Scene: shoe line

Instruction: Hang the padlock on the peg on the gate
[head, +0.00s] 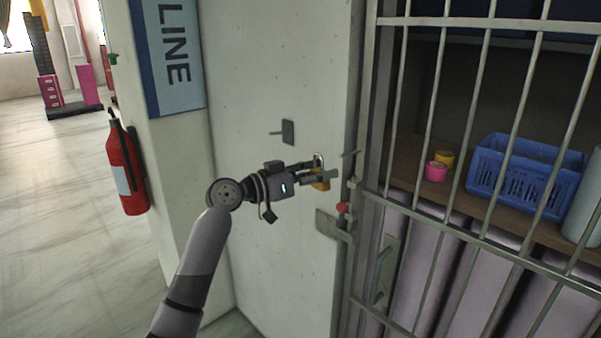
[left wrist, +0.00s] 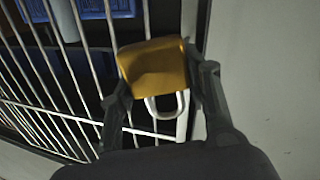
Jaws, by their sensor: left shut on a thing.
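My left gripper (head: 322,177) is shut on a brass-coloured padlock (head: 322,185) and holds it in the air before the wall, just left of the gate (head: 366,145). The padlock's shackle stands above its body in the head view. In the left wrist view the padlock (left wrist: 152,68) sits between the two fingers of my left gripper (left wrist: 162,84), with its pale shackle toward the camera. A short metal peg (head: 350,153) juts out at the gate's edge, a little right of the padlock and apart from it. My right gripper is not in view.
A latch with a red knob (head: 343,208) is just below the gripper. A plate with a short rod (head: 287,131) is on the wall. Behind the bars are a blue crate (head: 525,180) and tape rolls (head: 437,171). A fire extinguisher (head: 124,165) hangs at left.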

